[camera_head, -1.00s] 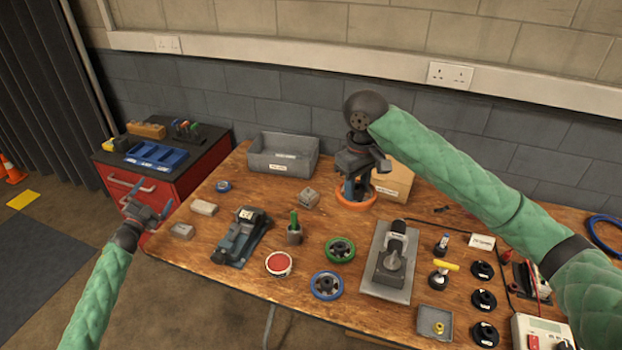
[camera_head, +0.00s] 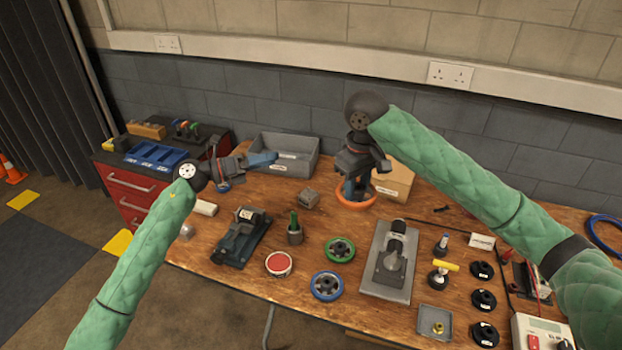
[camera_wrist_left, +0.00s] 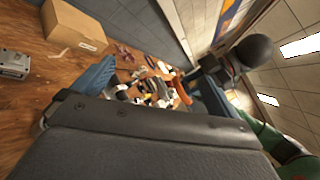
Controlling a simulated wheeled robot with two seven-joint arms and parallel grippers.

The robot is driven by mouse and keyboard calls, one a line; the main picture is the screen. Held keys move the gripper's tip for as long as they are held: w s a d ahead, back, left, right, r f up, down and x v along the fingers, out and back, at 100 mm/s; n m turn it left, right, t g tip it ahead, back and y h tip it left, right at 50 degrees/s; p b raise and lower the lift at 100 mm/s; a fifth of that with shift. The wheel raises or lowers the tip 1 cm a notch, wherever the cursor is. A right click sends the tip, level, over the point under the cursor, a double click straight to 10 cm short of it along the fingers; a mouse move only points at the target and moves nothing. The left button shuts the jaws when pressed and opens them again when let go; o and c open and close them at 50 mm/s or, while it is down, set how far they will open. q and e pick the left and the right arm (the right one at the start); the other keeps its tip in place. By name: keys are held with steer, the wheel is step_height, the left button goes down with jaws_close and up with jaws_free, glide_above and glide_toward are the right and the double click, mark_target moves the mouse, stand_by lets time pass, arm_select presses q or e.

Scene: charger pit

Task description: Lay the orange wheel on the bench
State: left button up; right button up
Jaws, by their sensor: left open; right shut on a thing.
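The orange wheel (camera_head: 357,203) is at the back middle of the wooden bench, below my right gripper (camera_head: 356,188). My right gripper points down and is shut on the wheel; the fingers hide part of its middle. I cannot tell whether the wheel touches the bench (camera_head: 220,283). The orange wheel also shows as a narrow orange band in the left wrist view (camera_wrist_left: 182,91). My left gripper (camera_head: 266,159) is open and empty above the back left of the bench, in front of the grey bin, and left of the wheel.
A grey bin (camera_head: 262,147) and a cardboard box (camera_head: 397,181) stand along the back. A green wheel (camera_head: 340,257), a blue wheel (camera_head: 326,293) and a red-topped round tin (camera_head: 278,264) lie in front. A grey plate with a fixture (camera_head: 378,287) is right of them.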

mark_target(356, 192)
arm_select(q)
steer(key=s+d+r+m+g+y, duration=0.3)
steer(key=s+d+m+g+y, duration=0.1)
steer(key=s+d+m, duration=0.8)
steer(key=w+d+f, duration=0.1)
steer(key=d+f, duration=0.1)
steer(key=d, duration=0.3)
steer(key=w+d+f+n, duration=0.1)
steer(key=w+d+f, duration=0.1)
steer(key=d, duration=0.4)
steer(key=shift+d+f+g, duration=0.2)
steer(key=shift+d+g, duration=0.05)
steer(key=shift+g, duration=0.05)
